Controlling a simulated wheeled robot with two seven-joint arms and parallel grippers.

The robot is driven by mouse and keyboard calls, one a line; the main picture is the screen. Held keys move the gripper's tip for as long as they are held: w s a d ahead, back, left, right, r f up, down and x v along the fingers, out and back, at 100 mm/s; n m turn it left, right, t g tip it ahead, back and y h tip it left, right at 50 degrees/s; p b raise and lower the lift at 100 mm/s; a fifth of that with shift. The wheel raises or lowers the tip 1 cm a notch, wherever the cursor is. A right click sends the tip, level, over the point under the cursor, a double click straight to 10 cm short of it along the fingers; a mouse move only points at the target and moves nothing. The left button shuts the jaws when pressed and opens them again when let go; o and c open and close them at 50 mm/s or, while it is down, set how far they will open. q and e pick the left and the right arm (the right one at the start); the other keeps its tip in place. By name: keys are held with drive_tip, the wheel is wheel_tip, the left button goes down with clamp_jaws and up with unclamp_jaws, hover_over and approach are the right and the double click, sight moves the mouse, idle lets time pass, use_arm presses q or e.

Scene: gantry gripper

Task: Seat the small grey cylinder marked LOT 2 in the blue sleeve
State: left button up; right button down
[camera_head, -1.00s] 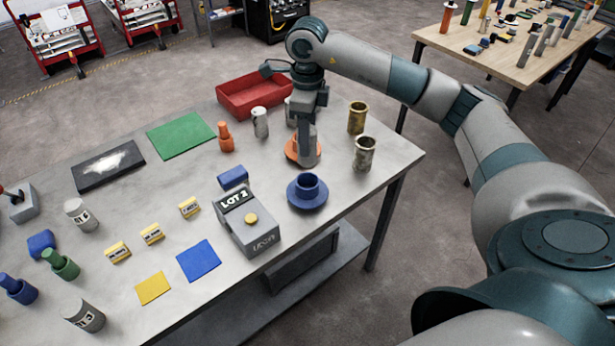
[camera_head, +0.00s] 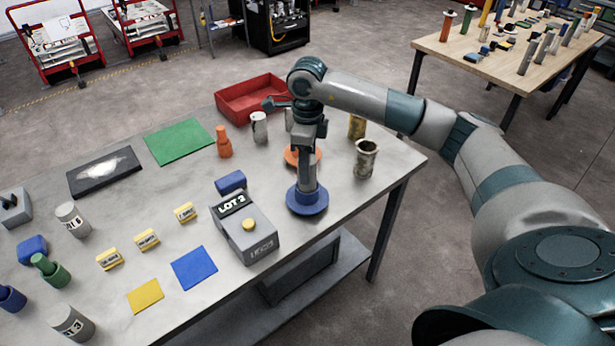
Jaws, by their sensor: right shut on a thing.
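My right gripper (camera_head: 308,150) points down and is shut on a grey cylinder (camera_head: 308,176), held upright. No mark on this cylinder can be read. The blue sleeve (camera_head: 307,206), with a wide round flange, stands near the table's front edge. The cylinder's lower end overlaps the sleeve's mouth in the picture; I cannot tell whether it is inside or just above. A grey box (camera_head: 248,232) beside the sleeve has a display reading LOT 2 and a yellow button. My left gripper is not in view.
The orange sleeve (camera_head: 290,156) stands behind, partly hidden by my gripper. A brass cup (camera_head: 366,158) is at right, and another (camera_head: 356,127) is partly covered by my arm. A grey cylinder (camera_head: 259,127) and a red tray (camera_head: 250,98) are behind. Blue block (camera_head: 230,181) sits behind the box.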

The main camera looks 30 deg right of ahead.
drive_tip(key=shift+f+b, duration=0.5)
drive_tip(key=shift+f, duration=1.25)
drive_tip(key=shift+f, duration=0.1)
drive_tip(key=c, duration=1.1)
unclamp_jaws()
drive_tip(key=shift+r, duration=0.2)
drive_tip(key=shift+r+b, duration=0.3)
drive_tip(key=shift+b, duration=0.05)
wheel_tip(320, 180, up, 10)
drive_tip(key=b, duration=0.3)
drive_tip(key=shift+f+b, duration=0.25)
drive_tip(key=shift+b, duration=0.05)
drive_tip(key=shift+r, duration=0.9)
